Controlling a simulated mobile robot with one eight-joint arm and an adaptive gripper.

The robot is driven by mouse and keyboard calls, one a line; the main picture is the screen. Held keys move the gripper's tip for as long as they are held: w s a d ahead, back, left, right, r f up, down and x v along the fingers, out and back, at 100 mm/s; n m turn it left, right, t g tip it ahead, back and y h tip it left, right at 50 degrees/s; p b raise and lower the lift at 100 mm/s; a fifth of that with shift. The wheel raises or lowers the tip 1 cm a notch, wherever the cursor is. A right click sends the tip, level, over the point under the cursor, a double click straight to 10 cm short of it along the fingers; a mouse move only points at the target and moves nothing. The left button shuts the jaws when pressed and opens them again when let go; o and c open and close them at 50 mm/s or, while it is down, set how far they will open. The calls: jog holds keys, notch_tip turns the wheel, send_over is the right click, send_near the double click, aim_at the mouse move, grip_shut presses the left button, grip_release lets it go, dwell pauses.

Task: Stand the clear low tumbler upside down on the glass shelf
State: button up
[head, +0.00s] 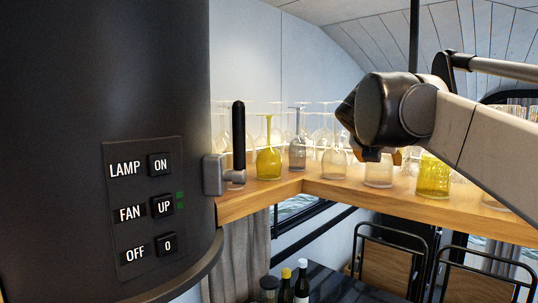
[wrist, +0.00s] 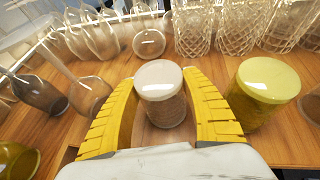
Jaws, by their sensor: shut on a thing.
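The clear low tumbler (wrist: 160,88) is between the two yellow fingers of my gripper (wrist: 163,100) in the wrist view, with a pale, closed-looking disc on top. It also shows in the head view (head: 378,176) below my gripper (head: 382,156), at the wooden shelf. My gripper is shut on its sides. It looks upright on its axis, base up; its lower rim is hard to see, so I cannot tell whether it touches the wood. The wooden glass shelf (head: 335,188) runs along the wall and turns a corner.
A yellow tumbler (wrist: 266,82) stands close on the right, also in the head view (head: 433,176). Patterned glasses (wrist: 192,30) stand behind. Upside-down stemmed glasses, one yellow (head: 268,162) and one grey (head: 297,152), stand to the left. Bottles (head: 301,281) are below the shelf.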

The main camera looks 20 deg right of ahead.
jog(key=o, duration=1.3)
jog(key=shift+f, duration=0.1)
jog(key=shift+s+a+r, duration=0.1)
jog(key=shift+r, duration=0.15)
jog(key=v, duration=1.2)
jog(key=s+a+f+m+y, duration=0.3)
jog(key=a+f+m, duration=0.3)
jog(key=f, duration=0.8)
jog(key=s+a+f+m+g+y, duration=0.1)
jog(key=s+a+f+m+y, duration=0.2)
jog(key=a+f+m, duration=0.3)
jog(key=s+a+f+m+y, duration=0.3)
jog(key=s+a+f+m, duration=0.2)
jog(key=f+m, duration=0.9)
jog(key=shift+s+a+f+g+y, duration=0.1)
jog(key=shift+a+f, duration=0.1)
jog(key=shift+f, duration=1.25)
jog(key=shift+s+a+f+g+y, duration=0.1)
jog(key=shift+a+f, duration=0.15)
jog(key=shift+f, duration=1.25)
jog(key=shift+s+a+f+g+y, duration=0.1)
jog(key=shift+a+f, duration=0.1)
jog(key=shift+f, duration=1.25)
